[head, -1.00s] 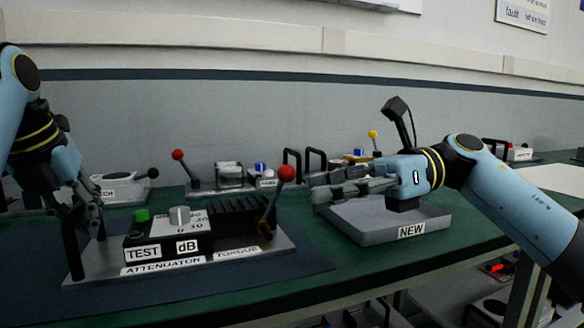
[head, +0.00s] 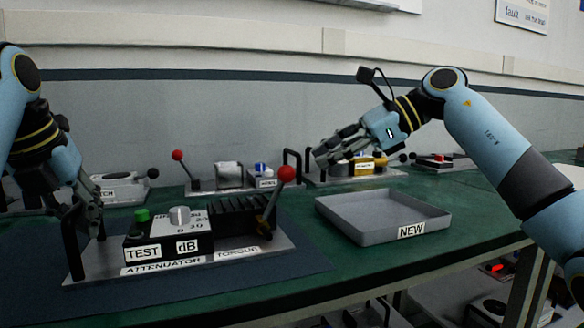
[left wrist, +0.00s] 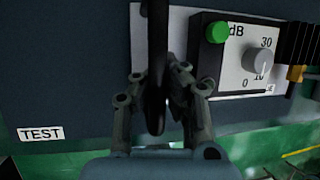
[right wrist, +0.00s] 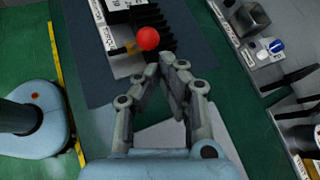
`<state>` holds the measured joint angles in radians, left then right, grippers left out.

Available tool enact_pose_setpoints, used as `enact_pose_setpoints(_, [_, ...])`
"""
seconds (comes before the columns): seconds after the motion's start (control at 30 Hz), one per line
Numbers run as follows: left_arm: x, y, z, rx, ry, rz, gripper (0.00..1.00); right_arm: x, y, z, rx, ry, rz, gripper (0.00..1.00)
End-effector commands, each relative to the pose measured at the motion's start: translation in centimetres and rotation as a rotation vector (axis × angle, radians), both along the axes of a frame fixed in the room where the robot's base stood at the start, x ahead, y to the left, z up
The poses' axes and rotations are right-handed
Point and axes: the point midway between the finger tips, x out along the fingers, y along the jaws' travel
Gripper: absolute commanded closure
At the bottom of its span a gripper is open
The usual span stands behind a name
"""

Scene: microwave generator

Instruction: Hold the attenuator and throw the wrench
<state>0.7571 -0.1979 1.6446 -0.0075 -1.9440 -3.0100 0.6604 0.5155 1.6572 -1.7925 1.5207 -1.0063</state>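The attenuator (head: 165,245) is a black box on a grey plate, with a green button, a dial and a dB label. A black handle (head: 72,248) stands at its left end. My left gripper (head: 88,222) has its fingers on both sides of that handle, which also shows in the left wrist view (left wrist: 156,70), and appears shut on it. The wrench (head: 268,212) is a lever with a red knob (head: 286,174) at the plate's right end, labelled TORQUE, leaning right. My right gripper (head: 322,156) appears shut and empty, up and right of the knob. The knob shows beyond its fingertips (right wrist: 160,68).
An empty grey tray (head: 385,225) labelled NEW lies right of the attenuator. Behind stand another red-knobbed lever (head: 178,156), several instruments and black handles. The green bench's front edge is below; the wall is behind.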

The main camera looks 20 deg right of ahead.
Motion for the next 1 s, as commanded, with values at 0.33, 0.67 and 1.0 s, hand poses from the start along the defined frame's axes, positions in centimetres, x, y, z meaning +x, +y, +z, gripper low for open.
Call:
enact_pose_setpoints(0.33, [0.0,0.0,0.0,0.000,0.000,0.000,1.00,1.4,2.4,-2.6,0.002,0.001,0.001,1.00])
enact_pose_setpoints(0.67, [0.0,0.0,0.0,0.000,0.000,0.000,1.00,1.6,2.7,-2.9,0.000,0.001,-0.001,1.00])
enact_pose_setpoints(1.0, [0.0,0.0,0.0,0.000,0.000,0.000,1.00,1.5,2.6,-2.9,0.000,0.000,0.000,1.00])
